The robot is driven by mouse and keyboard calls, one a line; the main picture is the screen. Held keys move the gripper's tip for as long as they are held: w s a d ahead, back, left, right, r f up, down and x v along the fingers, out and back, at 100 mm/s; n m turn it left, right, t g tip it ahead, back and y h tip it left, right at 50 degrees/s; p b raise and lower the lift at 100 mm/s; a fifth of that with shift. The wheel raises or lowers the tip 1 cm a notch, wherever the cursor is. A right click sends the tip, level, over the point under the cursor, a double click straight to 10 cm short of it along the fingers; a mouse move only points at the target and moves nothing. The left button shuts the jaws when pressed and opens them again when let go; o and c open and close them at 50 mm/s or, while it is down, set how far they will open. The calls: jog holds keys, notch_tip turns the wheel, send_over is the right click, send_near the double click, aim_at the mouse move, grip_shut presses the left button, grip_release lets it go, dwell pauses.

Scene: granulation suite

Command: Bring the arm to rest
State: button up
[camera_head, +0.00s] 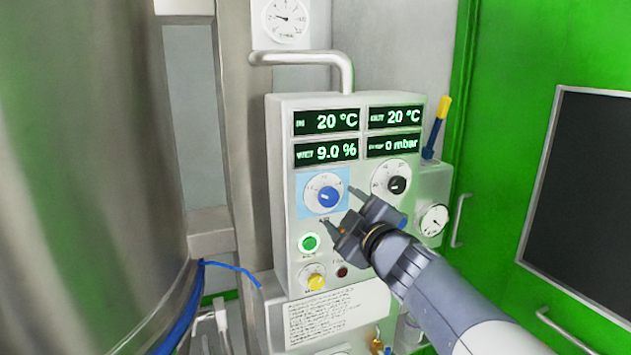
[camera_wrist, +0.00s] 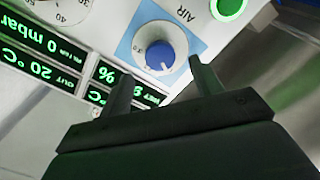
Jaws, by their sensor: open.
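My gripper (camera_head: 340,209) is in front of the control panel (camera_head: 375,278), just below and right of the blue AIR knob (camera_head: 329,196). Its two fingers are apart with nothing between them. In the wrist view my gripper (camera_wrist: 159,82) shows from behind, fingers spread, with the blue knob (camera_wrist: 166,47) beyond the fingertips. I cannot tell exactly how far the tips are from the panel. My arm reaches in from the lower right of the head view.
A large steel vessel (camera_head: 85,150) stands at the left. A black knob (camera_head: 397,185), a lit green button (camera_head: 309,243), a yellow knob (camera_head: 316,281) and a gauge (camera_head: 434,220) are close by. A pipe (camera_head: 305,58) curves above the panel. A green door (camera_head: 520,60) is at the right.

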aim_at(330, 198)
jog(key=x, duration=0.6)
jog(key=m, duration=0.1)
jog(key=m+p, duration=0.1)
jog(key=m, duration=0.1)
jog(key=shift+s+r+m+p, duration=0.2)
jog(key=shift+s+m+p, duration=0.1)
jog(key=shift+p, duration=0.1)
jog(key=m+p, duration=0.2)
jog(key=m, duration=0.2)
jog(key=shift+w, duration=0.1)
jog(key=m+p, duration=0.2)
jog(key=m, duration=0.2)
jog(key=shift+m, duration=0.4)
jog(key=shift+b+v, duration=0.3)
jog(key=shift+v, duration=2.25)
jog(key=shift+f, duration=0.2)
